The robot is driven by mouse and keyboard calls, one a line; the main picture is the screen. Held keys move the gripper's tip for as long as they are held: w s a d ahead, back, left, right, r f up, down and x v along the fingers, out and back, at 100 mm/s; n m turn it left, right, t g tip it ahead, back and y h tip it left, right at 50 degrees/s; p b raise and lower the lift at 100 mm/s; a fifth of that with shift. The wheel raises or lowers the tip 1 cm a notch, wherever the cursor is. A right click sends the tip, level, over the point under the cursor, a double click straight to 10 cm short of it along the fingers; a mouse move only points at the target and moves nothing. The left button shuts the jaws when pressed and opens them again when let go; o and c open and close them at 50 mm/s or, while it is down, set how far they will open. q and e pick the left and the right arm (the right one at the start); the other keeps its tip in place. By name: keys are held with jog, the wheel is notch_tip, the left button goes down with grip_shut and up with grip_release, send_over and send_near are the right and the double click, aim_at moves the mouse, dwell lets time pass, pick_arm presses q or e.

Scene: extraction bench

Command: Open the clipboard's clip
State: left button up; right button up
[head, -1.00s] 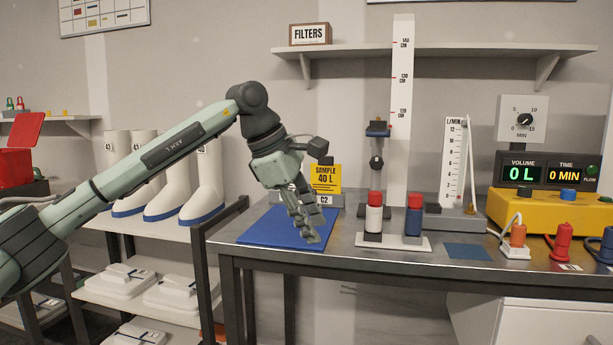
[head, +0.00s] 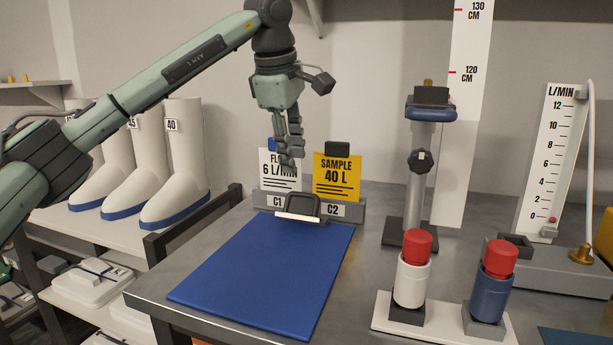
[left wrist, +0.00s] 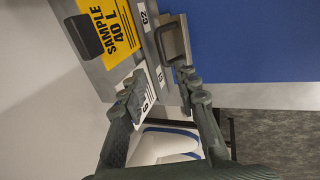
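The blue clipboard (head: 265,270) lies flat on the grey bench. Its clip (head: 302,207), a dark loop with a pale bar, sits at the board's far edge. In the left wrist view the clip (left wrist: 174,42) and the blue board (left wrist: 255,40) are at top centre and right. My left gripper (head: 291,165) hangs fingers down above and slightly left of the clip, before the C1 card. In the left wrist view its fingertips (left wrist: 158,88) stand apart with nothing between them, so it is open. The right gripper is not in view.
The C1/C2 card holder (head: 265,203) stands right behind the clip, with a white card (head: 272,178) and a yellow sample card (head: 337,180). Right of the board are a post stand (head: 418,185) and two red-topped cylinders on a white base (head: 387,312). A dark rail (head: 190,222) is at left.

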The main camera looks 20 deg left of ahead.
aim_at(299, 193)
pick_arm(q)
jog(key=x, duration=0.6)
jog(key=shift+s+f, duration=0.1)
jog(key=shift+f, duration=0.6)
jog(key=c, duration=0.6)
grip_shut()
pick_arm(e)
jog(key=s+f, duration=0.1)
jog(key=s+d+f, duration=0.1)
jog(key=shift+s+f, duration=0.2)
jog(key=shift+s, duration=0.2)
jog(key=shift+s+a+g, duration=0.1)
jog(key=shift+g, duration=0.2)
